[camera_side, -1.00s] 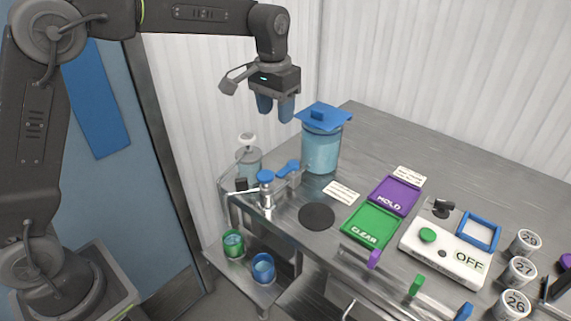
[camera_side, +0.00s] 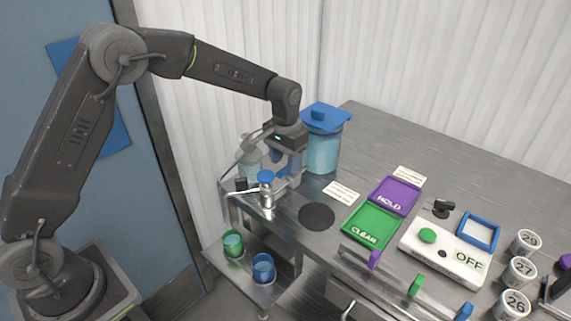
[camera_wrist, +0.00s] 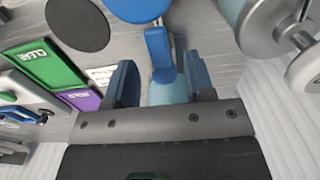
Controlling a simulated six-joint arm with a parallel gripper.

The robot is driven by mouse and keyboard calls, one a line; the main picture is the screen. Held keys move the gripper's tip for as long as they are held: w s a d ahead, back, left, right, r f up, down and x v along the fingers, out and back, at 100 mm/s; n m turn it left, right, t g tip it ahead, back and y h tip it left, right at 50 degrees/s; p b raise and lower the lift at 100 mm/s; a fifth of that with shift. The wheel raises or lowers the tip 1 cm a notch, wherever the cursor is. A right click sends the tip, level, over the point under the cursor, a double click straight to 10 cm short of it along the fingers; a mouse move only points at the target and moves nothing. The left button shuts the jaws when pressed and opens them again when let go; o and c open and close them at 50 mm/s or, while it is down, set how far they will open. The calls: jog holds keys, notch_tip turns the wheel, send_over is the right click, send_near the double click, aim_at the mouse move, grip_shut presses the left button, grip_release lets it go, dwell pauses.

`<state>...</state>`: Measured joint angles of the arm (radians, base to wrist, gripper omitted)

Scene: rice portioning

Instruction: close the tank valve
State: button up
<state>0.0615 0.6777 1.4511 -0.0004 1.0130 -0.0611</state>
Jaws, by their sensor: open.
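The blue valve handle (camera_wrist: 158,45) shows in the wrist view as a long lever between my two fingers, running up the picture from the light-blue tank. My gripper (camera_side: 285,170) is open and points down at the handle, just left of the tank (camera_side: 322,152) with its blue lid in the side view. The fingertips (camera_wrist: 162,72) are apart, one on each side of the lever; I cannot tell whether either touches it. In the side view my fingers mostly hide the handle. A blue-topped metal fitting (camera_side: 266,190) stands just in front.
A black disc (camera_side: 317,216), the green CLEAR pad (camera_side: 372,228) and purple HOLD pad (camera_side: 395,195) lie to the right. Green (camera_side: 233,243) and blue (camera_side: 263,267) cups sit on the lower shelf.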

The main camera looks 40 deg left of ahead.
jog(key=shift+f, duration=0.85)
jog(key=shift+c, duration=0.2)
grip_shut()
